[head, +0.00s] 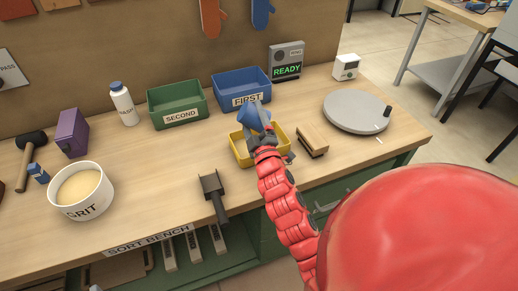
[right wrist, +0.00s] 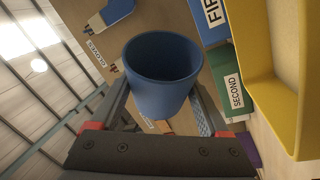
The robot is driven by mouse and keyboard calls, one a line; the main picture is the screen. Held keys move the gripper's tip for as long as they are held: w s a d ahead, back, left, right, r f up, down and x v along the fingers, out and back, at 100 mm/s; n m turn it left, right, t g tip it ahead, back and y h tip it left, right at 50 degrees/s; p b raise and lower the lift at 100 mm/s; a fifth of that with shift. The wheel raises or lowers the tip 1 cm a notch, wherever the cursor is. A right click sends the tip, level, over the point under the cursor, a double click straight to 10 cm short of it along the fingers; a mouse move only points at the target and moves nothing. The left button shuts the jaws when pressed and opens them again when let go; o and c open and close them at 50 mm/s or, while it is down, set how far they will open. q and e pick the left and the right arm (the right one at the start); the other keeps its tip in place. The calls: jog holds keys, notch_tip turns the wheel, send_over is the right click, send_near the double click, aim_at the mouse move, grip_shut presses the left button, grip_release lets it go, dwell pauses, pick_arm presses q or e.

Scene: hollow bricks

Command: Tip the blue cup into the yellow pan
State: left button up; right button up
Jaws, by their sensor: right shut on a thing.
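The blue cup (head: 250,119) is held above the yellow pan (head: 239,150) on the bench. My right gripper (head: 266,137) is shut on the cup. In the right wrist view the cup (right wrist: 162,66) sits between the fingers of the gripper (right wrist: 160,112). That view is rolled, and the cup lies well over toward its side. Its visible inside looks empty. The yellow pan (right wrist: 290,130) shows at the right of that view, apart from the cup. My gripper and arm hide part of the pan in the head view. My left gripper is not in view.
The blue FIRST bin (head: 232,84) and green SECOND bin (head: 170,104) stand behind the pan. A wooden block (head: 312,140) and a grey turntable (head: 355,110) are to its right. A black scoop (head: 213,190) and the GRIT bowl (head: 80,205) are to its left.

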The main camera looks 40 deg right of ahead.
dwell(0.5)
jog(key=shift+s+d+m+b, duration=0.15)
jog(key=shift+d+m+b, duration=0.05)
jog(key=shift+m+b, duration=0.5)
jog(key=shift+s+d+m+h+b, duration=0.1)
jog(key=shift+m+h+b, duration=0.2)
jog(key=shift+h+b, duration=0.2)
jog(key=shift+r, duration=0.2)
dwell(0.8)
